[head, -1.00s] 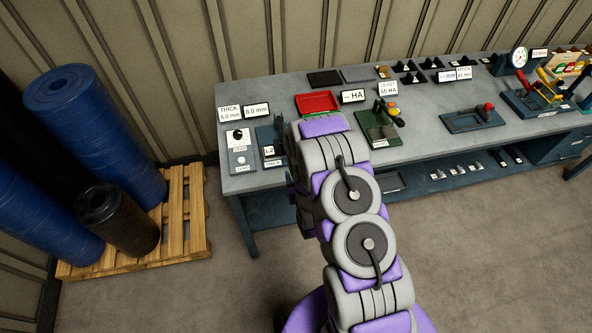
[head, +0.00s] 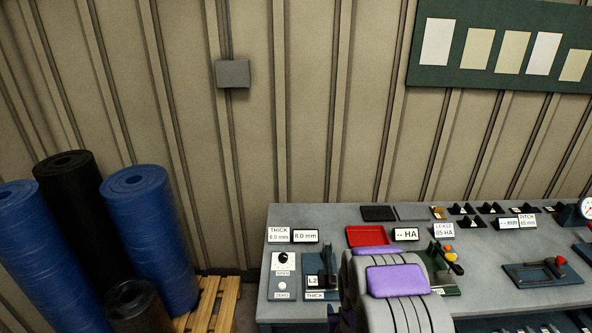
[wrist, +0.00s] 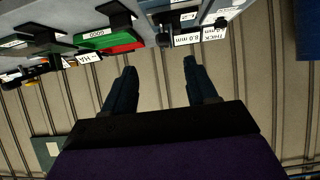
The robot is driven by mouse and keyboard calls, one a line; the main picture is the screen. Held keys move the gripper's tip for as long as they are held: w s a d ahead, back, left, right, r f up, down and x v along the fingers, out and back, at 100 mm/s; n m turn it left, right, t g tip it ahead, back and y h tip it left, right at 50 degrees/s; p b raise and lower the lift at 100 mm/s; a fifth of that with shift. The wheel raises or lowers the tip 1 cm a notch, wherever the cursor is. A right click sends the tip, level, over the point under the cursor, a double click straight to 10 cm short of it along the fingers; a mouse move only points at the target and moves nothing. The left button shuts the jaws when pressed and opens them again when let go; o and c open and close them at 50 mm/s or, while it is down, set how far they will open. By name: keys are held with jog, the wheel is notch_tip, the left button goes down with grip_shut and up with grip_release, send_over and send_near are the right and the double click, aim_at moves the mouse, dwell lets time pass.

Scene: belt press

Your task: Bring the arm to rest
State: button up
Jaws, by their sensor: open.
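My gripper (wrist: 160,66) shows in the wrist view with its two dark fingers spread apart and nothing between them. Behind the fingers is the ribbed wall, and the picture appears upside down. My purple and grey arm (head: 397,283) rises at the bottom of the head view, in front of the workbench (head: 480,268). The gripper itself is hidden in the head view.
The bench holds a red tray (head: 368,236), an HA display (head: 405,234), a thickness gauge (head: 320,268), a control box (head: 284,275) and a red-knobbed fixture (head: 545,270). A sample board (head: 500,75) hangs above.

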jog(key=s+r+g+b, duration=0.4)
jog(key=s+r, duration=0.1)
jog(key=s, duration=0.8)
jog(key=s+r+g+b, duration=0.4)
jog(key=s+r+g, duration=0.1)
jog(key=s, duration=0.8)
jog(key=s+r+g+b, duration=0.4)
jog(key=s+r, duration=0.1)
jog(key=s, duration=0.9)
jog(key=shift+r+g+b, duration=0.25)
jog(key=shift+g+b, duration=0.1)
jog(key=shift+g, duration=0.05)
